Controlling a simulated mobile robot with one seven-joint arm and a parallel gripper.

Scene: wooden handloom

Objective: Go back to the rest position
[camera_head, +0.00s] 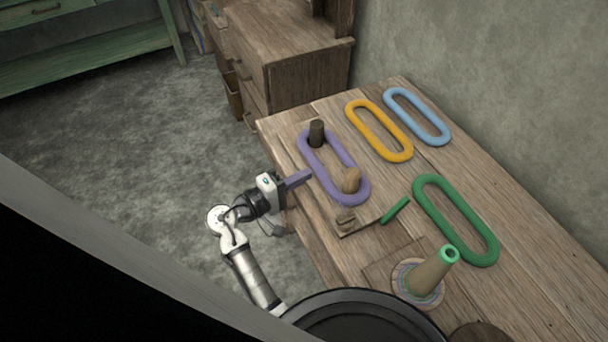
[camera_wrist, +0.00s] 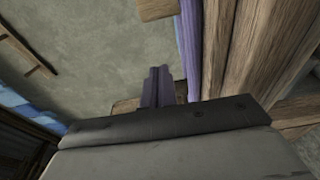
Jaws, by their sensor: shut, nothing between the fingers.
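My gripper (camera_head: 297,179) is at the table's near left edge, with its purple-grey fingers together and nothing between them. The shut fingers also show in the wrist view (camera_wrist: 158,87). In the head view the fingertips lie close beside the left side of a purple loop (camera_head: 329,178); I cannot tell whether they touch. The loop lies around a dark upright peg (camera_head: 316,132) at its far end and a lighter wooden peg (camera_head: 351,181) at its near end. In the wrist view a purple strip (camera_wrist: 189,45) runs beside wood, right of the fingers.
On the wooden table (camera_head: 490,190) lie a yellow loop (camera_head: 379,131), a blue loop (camera_head: 417,116), a green loop (camera_head: 455,220) and a short green bar (camera_head: 395,210). A green-topped cone (camera_head: 430,276) stands nearer. A wooden cabinet (camera_head: 305,75) stands behind. Floor left of the table is clear.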

